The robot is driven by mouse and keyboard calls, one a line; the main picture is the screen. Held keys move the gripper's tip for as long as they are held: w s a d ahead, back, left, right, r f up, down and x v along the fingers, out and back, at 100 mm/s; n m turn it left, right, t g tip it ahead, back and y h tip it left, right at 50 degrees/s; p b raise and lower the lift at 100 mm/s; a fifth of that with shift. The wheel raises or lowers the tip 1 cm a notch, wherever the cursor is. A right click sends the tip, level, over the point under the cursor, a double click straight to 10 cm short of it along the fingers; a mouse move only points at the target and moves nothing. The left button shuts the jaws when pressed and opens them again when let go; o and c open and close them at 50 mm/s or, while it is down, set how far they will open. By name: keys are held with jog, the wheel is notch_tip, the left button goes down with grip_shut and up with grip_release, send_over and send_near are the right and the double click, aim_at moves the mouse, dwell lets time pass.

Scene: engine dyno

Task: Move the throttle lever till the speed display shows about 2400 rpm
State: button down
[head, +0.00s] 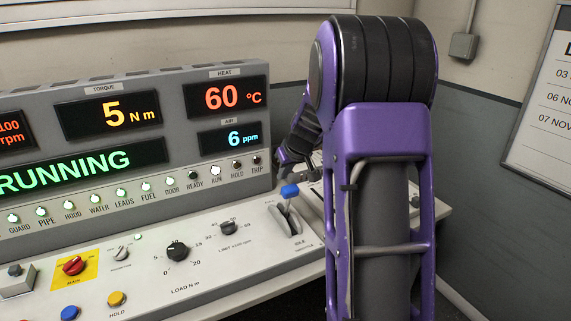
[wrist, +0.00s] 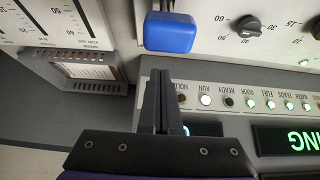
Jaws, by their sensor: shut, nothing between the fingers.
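The throttle lever has a blue knob (head: 289,191) and stands in its slot on the console's right side, near the "IDLE" and "THROTTLE" labels. In the wrist view the blue knob (wrist: 168,32) is just beyond the fingertips, with a visible gap. My gripper (wrist: 158,76) is shut and empty. The speed display (head: 12,130) is cut off by the left edge; only "100 rpm" in red shows, and any leading digits are out of view.
The console panel (head: 150,250) carries a load dial (head: 177,251), a limit dial (head: 229,227), a red knob (head: 74,266) and coloured buttons. The upright display panel stands behind them, reading "RUNNING", with the RUN lamp lit. A scale plate (wrist: 60,22) lies beside the lever.

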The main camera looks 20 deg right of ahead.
aim_at(291, 186)
jog(key=shift+s+f, duration=0.2)
jog(key=shift+s, duration=1.2)
jog(key=shift+s+d+f+b, duration=0.1)
jog(key=shift+s+f+b, duration=0.2)
jog(key=shift+b, duration=0.6)
jog(key=shift+s+r+b, duration=0.1)
jog(key=shift+s+b, duration=0.25)
jog(key=shift+b, duration=0.1)
jog(key=shift+r, duration=0.1)
